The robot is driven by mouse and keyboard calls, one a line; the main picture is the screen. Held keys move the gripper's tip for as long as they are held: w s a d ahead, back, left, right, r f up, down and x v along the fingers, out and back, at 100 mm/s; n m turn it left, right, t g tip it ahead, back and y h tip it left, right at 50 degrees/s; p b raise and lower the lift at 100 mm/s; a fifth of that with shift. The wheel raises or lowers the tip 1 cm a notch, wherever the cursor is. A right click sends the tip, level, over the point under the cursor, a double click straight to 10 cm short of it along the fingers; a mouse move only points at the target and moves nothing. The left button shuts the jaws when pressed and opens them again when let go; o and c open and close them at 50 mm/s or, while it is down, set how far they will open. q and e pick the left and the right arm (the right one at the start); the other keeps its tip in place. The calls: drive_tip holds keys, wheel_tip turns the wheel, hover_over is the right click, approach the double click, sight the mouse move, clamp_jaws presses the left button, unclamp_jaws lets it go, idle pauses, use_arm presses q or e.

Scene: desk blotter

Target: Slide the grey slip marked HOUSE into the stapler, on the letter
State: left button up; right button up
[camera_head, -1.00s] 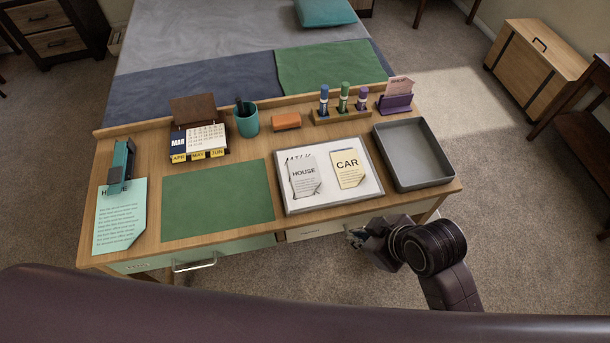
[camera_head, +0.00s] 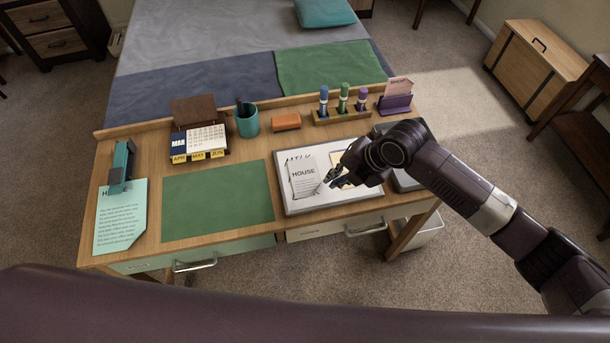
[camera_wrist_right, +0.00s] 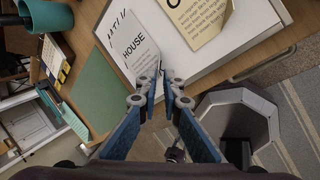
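The grey slip marked HOUSE (camera_head: 303,172) lies on the whiteboard (camera_head: 292,207), its lower right corner curled up. It also shows in the right wrist view (camera_wrist_right: 132,48). My right gripper (camera_head: 331,179) is at the slip's right edge, pointing left. In the right wrist view its fingertips (camera_wrist_right: 161,78) are close together with a narrow gap, by the slip's edge; I cannot tell whether they touch it. The teal stapler (camera_head: 121,165) stands at the desk's left, over the top of the pale green letter (camera_head: 119,222). My left gripper is out of view.
The yellow CAR slip (camera_wrist_right: 198,22) lies beside HOUSE, mostly hidden by my right arm in the head view. A grey tray (camera_head: 402,182) is under that arm. A calendar (camera_head: 200,142), teal cup (camera_head: 247,122) and marker stand (camera_head: 343,114) line the back. The green blotter (camera_head: 217,200) is clear.

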sight(320, 186)
drive_tip(key=p+x, duration=0.1)
drive_tip(key=x, duration=0.4)
drive_tip(key=shift+s+a, duration=0.1)
drive_tip(key=shift+a, duration=0.05)
drive_tip(key=shift+a+f+p, duration=0.2)
drive_tip(key=shift+f+p, duration=0.1)
drive_tip(key=shift+f, duration=0.15)
drive_tip(key=shift+r, duration=0.1)
clamp_jaws()
